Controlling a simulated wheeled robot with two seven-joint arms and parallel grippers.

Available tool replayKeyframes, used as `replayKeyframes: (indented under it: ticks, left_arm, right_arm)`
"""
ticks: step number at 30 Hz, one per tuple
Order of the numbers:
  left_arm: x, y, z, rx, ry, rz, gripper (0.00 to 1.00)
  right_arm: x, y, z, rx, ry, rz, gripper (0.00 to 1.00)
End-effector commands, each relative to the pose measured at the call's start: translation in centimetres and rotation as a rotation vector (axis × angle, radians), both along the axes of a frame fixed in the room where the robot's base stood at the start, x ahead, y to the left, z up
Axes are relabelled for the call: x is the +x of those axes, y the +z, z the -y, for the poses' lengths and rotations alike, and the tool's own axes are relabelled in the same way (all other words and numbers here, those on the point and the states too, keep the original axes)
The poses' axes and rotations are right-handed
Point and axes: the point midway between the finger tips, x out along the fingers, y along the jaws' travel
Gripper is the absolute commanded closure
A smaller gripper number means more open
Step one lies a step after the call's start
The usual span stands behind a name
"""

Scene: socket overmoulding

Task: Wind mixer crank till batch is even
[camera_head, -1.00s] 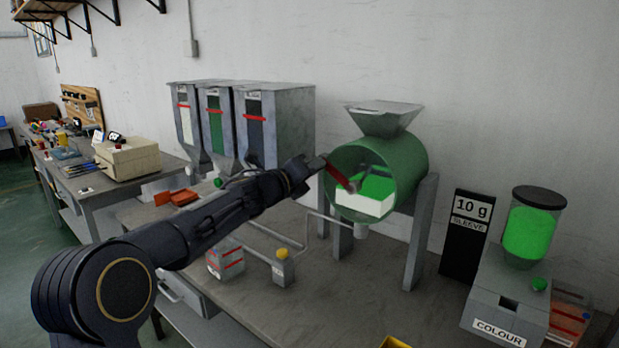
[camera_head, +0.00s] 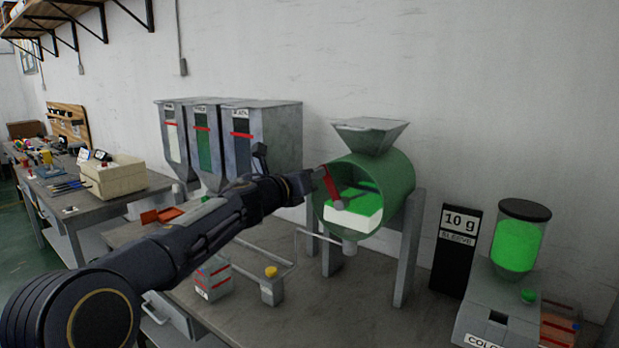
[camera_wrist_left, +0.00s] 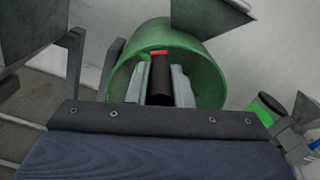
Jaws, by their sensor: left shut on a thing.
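The green mixer drum (camera_head: 400,182) lies on its side on grey legs, its open mouth facing me. A red crank arm (camera_head: 332,187) crosses the mouth, tilted up and left from its hub. Inside, the batch (camera_head: 358,208) is white in front with bright green on top, in separate areas. My left gripper (camera_head: 318,178) is at the crank's upper end, at the mouth's left rim. In the left wrist view its fingers (camera_wrist_left: 160,85) are shut around the dark crank handle (camera_wrist_left: 159,78), with red at its far end. My right gripper is not in view.
A grey hopper (camera_head: 368,137) tops the drum. Grey bins (camera_head: 270,140) stand behind my left arm. A 10 g sign (camera_head: 457,250) and a colour dispenser (camera_head: 517,245) stand at right. A small box with a yellow knob (camera_head: 271,272) sits in front on the bench.

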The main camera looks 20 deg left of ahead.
Motion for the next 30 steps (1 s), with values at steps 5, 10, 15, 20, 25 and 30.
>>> replayKeyframes:
  ticks: [5, 10, 15, 20, 25, 30]
  left_arm:
    - [0.0, -0.1, 0.2, 0.002, -0.004, -0.001, 1.00]
    - [0.0, -0.1, 0.2, 0.001, -0.004, -0.002, 0.78]
    - [0.0, -0.1, 0.2, 0.001, -0.004, -0.002, 0.59]
    - [0.0, -0.1, 0.1, 0.000, -0.003, -0.001, 0.59]
    - [-0.6, -0.1, -0.2, 0.001, -0.002, -0.001, 0.59]
    - [-3.1, -0.2, -1.1, 0.000, -0.001, 0.000, 0.59]
  right_arm:
    - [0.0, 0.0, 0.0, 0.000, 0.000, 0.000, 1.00]
    - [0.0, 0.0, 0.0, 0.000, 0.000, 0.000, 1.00]
    - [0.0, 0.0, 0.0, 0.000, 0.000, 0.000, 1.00]
    - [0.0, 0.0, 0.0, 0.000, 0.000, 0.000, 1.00]
    - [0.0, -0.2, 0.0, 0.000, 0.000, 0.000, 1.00]
    - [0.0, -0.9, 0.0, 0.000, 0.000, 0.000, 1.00]
